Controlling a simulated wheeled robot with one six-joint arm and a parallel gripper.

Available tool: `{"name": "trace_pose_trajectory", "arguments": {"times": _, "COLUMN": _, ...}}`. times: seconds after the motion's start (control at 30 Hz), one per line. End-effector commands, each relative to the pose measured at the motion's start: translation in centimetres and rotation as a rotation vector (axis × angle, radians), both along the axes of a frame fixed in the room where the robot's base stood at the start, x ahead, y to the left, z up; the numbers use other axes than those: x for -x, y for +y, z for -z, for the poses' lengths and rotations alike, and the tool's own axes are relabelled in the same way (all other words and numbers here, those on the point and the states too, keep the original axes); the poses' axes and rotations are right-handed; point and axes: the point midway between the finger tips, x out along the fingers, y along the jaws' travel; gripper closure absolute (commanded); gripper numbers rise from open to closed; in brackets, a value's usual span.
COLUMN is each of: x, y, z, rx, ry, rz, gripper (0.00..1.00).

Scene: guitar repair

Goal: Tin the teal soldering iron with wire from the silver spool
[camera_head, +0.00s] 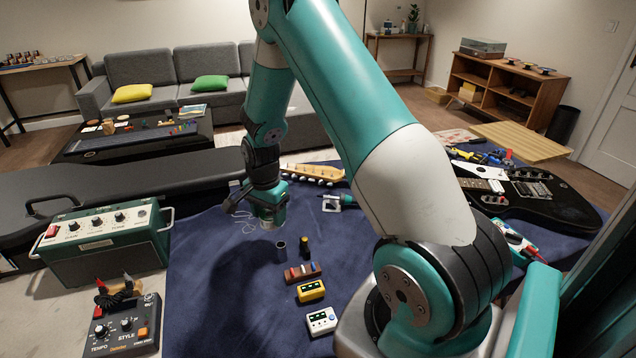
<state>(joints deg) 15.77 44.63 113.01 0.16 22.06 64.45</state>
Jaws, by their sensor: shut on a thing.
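My gripper (267,210) points down above the blue mat, left of the picture's middle. It is shut on a small grey thing at its tip, mostly hidden by the jaws, which looks like the silver spool (268,223). Thin pale wire curls loosely beside it on the left. A slim teal tool, apparently the teal soldering iron (347,199), rests at a small white stand (331,204) to the right of my gripper and apart from it. Its tip is too small to make out.
On the blue mat (220,290) stand two small upright cylinders (281,248), a reddish block (302,273), a yellow box (311,291) and a white box (321,321). A green amplifier (105,245) stands left. A black guitar (540,200) lies right. The front left mat is clear.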

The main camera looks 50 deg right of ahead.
Motion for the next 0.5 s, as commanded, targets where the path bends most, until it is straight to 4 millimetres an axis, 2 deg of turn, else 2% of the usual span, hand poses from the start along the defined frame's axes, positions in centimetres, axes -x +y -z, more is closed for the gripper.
{"name": "trace_pose_trajectory", "arguments": {"times": 0.03, "x": 0.1, "y": -1.9, "z": -0.3, "rx": 0.0, "ry": -0.001, "rz": 0.183, "gripper": 0.69}}
{"name": "trace_pose_trajectory", "arguments": {"times": 0.1, "x": 0.3, "y": -4.2, "z": -0.5, "rx": 0.0, "ry": -0.004, "rz": 0.448, "gripper": 0.69}}
{"name": "trace_pose_trajectory", "arguments": {"times": 0.3, "x": 1.5, "y": -10.2, "z": -1.0, "rx": -0.001, "ry": -0.009, "rz": 1.145, "gripper": 0.69}}
{"name": "trace_pose_trajectory", "arguments": {"times": 0.4, "x": 2.1, "y": -12.4, "z": -1.2, "rx": -0.003, "ry": -0.011, "rz": 1.409, "gripper": 0.69}}
{"name": "trace_pose_trajectory", "arguments": {"times": 0.5, "x": 2.6, "y": -13.9, "z": -1.3, "rx": -0.004, "ry": -0.012, "rz": 1.594, "gripper": 0.69}}
